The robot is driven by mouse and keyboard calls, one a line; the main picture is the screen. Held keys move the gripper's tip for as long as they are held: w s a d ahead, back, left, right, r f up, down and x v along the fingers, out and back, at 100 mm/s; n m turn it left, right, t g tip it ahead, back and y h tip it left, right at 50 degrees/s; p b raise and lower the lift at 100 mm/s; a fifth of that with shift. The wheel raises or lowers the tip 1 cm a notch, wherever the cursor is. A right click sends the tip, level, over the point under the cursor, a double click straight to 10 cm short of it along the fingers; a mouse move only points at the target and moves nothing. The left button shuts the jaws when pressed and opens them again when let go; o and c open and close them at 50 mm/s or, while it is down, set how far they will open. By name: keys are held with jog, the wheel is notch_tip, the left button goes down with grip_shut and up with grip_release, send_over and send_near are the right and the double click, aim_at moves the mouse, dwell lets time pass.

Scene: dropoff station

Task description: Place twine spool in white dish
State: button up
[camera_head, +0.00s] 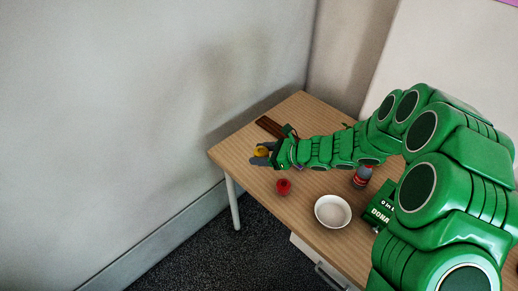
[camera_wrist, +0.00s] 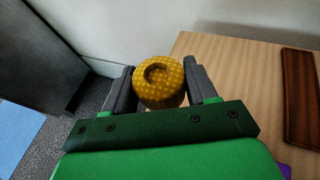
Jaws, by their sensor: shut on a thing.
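The twine spool (camera_wrist: 160,83) is yellow and round with a dark hollow in its end. My gripper (camera_wrist: 161,88) is shut on it, one finger on each side. In the head view the spool (camera_head: 261,151) shows between the fingers of my gripper (camera_head: 260,154), near the table's far left corner. Whether it touches the table is hard to tell. The white dish (camera_head: 333,211) stands on the table near the front edge, to the right of and nearer than my gripper. It looks empty.
A red object (camera_head: 283,186) stands on the table between my gripper and the dish. A red-and-dark can (camera_head: 362,176) and a green donation box (camera_head: 380,208) stand right of the dish. A brown flat item (camera_head: 268,127) lies behind my gripper. A wall runs along the left.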

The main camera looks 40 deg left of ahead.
jog(key=shift+s+d+r, duration=0.35)
jog(key=shift+s+d, duration=0.1)
jog(key=shift+d, duration=0.2)
jog(key=shift+s+d+r, duration=0.35)
jog(key=shift+s+d, duration=0.1)
jog(key=shift+d, duration=0.2)
